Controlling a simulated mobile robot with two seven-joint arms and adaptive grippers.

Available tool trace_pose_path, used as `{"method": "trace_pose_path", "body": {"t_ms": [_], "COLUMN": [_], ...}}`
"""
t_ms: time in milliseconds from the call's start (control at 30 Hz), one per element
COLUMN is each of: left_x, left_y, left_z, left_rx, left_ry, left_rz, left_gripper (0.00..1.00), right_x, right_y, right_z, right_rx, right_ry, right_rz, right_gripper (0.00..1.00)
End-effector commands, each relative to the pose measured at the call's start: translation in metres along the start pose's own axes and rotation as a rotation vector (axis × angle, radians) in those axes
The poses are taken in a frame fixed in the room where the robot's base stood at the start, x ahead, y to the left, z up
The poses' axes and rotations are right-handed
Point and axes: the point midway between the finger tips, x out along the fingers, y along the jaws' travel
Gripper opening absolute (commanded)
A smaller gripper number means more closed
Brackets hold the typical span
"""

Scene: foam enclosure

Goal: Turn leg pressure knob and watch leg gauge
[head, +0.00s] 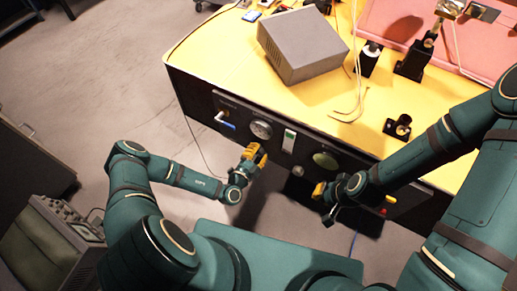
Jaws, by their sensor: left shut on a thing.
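The table's dark front panel carries a round pale gauge (261,129) and a larger greenish round gauge (325,160); I cannot read their labels or needles. My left gripper (254,153) has its yellow fingers at the panel just below the pale gauge. It is shut on what seems to be a knob, which the fingers hide. My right gripper (320,191) is in front of the panel below the greenish gauge. Its yellow fingertips show, but their gap is unclear. A small round knob (297,171) sits on the panel between the two grippers.
A blue-marked handle (226,124) and a white-green plate (289,140) are also on the panel. The yellow tabletop (215,62) bears a grey box (302,45) and black fixtures (410,62). A monitor (45,245) stands at lower left. Open floor (100,90) lies left of the table.

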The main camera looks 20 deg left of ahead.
Motion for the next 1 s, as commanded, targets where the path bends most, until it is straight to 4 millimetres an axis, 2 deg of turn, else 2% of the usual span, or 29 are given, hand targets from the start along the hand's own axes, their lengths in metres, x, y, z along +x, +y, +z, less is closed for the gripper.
{"method": "trace_pose_path", "body": {"t_ms": [600,1000], "left_x": [0.001,0.001], "left_y": [-0.004,-0.004], "left_z": [-0.001,-0.001], "left_rx": [0.583,0.874], "left_ry": [-0.003,-0.002], "left_rz": [-0.003,-0.005], "left_gripper": [0.00,0.00], "right_x": [-0.033,-0.049], "right_y": [-0.012,-0.017], "right_z": [-0.015,-0.016], "right_rx": [0.008,0.008], "right_ry": [0.031,0.029], "right_rz": [0.003,-0.002], "right_gripper": [0.00,0.00]}}
